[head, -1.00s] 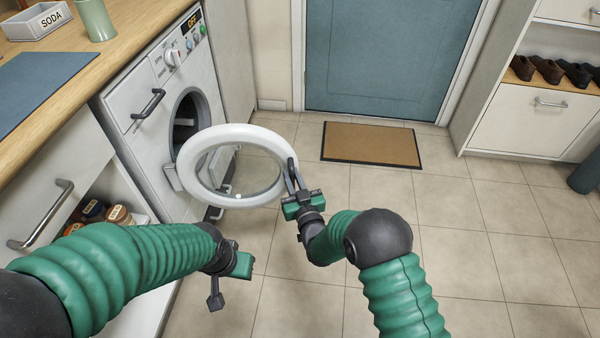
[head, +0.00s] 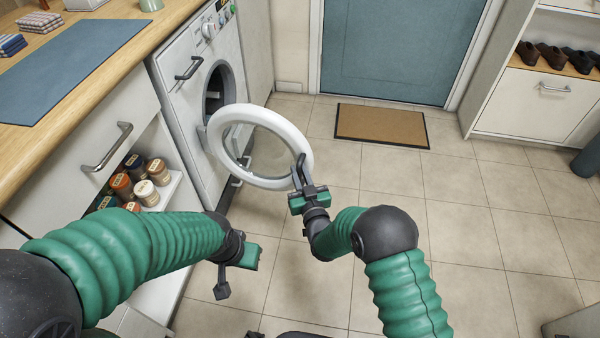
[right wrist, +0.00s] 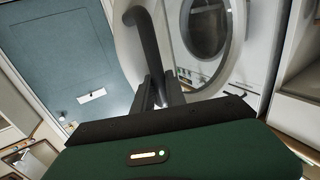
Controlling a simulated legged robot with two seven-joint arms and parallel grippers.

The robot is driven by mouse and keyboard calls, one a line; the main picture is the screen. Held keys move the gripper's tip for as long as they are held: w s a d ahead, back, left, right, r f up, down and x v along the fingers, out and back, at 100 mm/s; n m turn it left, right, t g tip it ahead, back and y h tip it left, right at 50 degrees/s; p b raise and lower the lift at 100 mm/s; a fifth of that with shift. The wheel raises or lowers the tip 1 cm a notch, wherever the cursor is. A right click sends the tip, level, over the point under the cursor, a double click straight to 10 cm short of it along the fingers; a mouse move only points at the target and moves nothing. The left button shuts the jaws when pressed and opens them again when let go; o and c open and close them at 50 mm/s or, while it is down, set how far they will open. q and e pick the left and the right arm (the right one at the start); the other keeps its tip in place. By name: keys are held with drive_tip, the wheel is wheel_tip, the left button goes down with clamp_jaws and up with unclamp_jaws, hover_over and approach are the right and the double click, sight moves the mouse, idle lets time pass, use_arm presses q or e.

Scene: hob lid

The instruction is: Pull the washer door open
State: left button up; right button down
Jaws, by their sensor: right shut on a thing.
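The washer (head: 185,110) stands at the left under the wooden counter. Its round door (head: 236,115), a white ring with a clear window, stands swung out from the dark round opening (head: 214,88). My right gripper (head: 299,172) is shut on the dark door handle (head: 301,160) at the ring's right edge. In the right wrist view the curved handle (right wrist: 148,45) runs down between the fingers. My left gripper (head: 236,272) hangs empty over the floor, left of and nearer than the door; its finger gap is not clear.
An open shelf with several jars (head: 146,192) and a drawer with a metal handle (head: 108,147) are at the left. A brown doormat (head: 380,125) lies before the blue door (head: 400,50).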

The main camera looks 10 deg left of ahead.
drive_tip(key=shift+s+a, duration=0.1)
drive_tip(key=shift+a, duration=0.15)
drive_tip(key=c, duration=1.6)
unclamp_jaws()
drive_tip(key=shift+o, duration=1.2)
drive_tip(key=shift+a, duration=0.1)
drive_tip(key=shift+d, duration=0.2)
drive_tip(key=p+v, duration=0.6)
drive_tip(key=v, duration=1)
drive_tip(key=shift+s+d, duration=0.2)
drive_tip(key=shift+s, duration=0.05)
